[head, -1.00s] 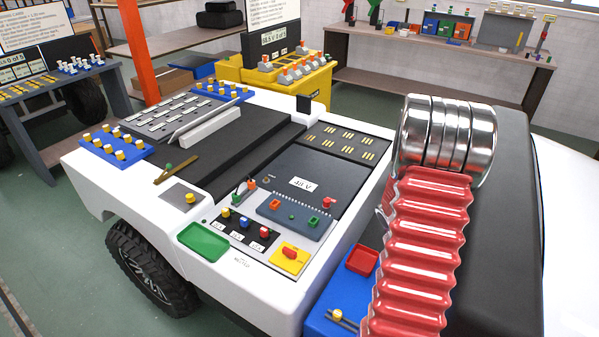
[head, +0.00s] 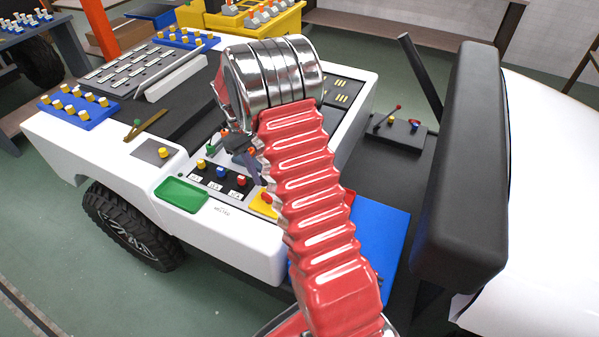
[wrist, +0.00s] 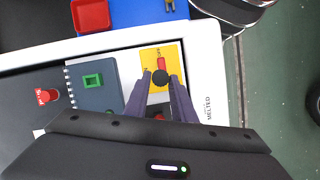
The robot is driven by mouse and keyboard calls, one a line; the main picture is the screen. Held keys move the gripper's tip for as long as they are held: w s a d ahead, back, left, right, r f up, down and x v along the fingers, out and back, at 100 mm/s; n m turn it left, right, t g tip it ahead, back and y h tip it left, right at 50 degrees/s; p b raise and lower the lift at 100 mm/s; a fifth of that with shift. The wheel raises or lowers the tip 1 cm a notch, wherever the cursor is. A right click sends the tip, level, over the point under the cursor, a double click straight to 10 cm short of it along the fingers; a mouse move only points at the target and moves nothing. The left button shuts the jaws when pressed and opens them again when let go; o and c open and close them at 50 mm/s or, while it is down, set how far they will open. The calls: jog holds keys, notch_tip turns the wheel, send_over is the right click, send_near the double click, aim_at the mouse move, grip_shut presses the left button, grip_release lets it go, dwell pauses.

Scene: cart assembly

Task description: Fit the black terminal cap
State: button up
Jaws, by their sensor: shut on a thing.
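The black terminal cap (wrist: 160,77) is a small dark round piece between the fingertips of my gripper (wrist: 160,79) in the wrist view. My gripper is shut on it. In that view they overlap a yellow plate with a red knob (wrist: 162,64); the height above it cannot be told. In the head view one dark purple finger (head: 252,168) shows beside my arm, over the panel; the cap is hidden there. No bare terminal post can be made out.
A green tray (head: 181,194) sits on the white cart's near edge. Coloured knobs (head: 221,173) stand in a row close to my gripper. A blue mat (head: 385,235) and a red tray (wrist: 90,16) lie beside the panel. A black seat back (head: 462,165) stands at the right.

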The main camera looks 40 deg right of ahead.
jog(key=w+a+r+m, duration=0.1)
jog(key=a+r, duration=0.1)
jog(key=a, duration=0.5)
jog(key=w+a+r+m, duration=0.1)
jog(key=w+a+r, duration=0.1)
jog(key=a, duration=0.6)
jog(key=shift+a+r+y, duration=0.25)
jog(key=shift+r+y, duration=0.05)
jog(key=shift+s, duration=0.15)
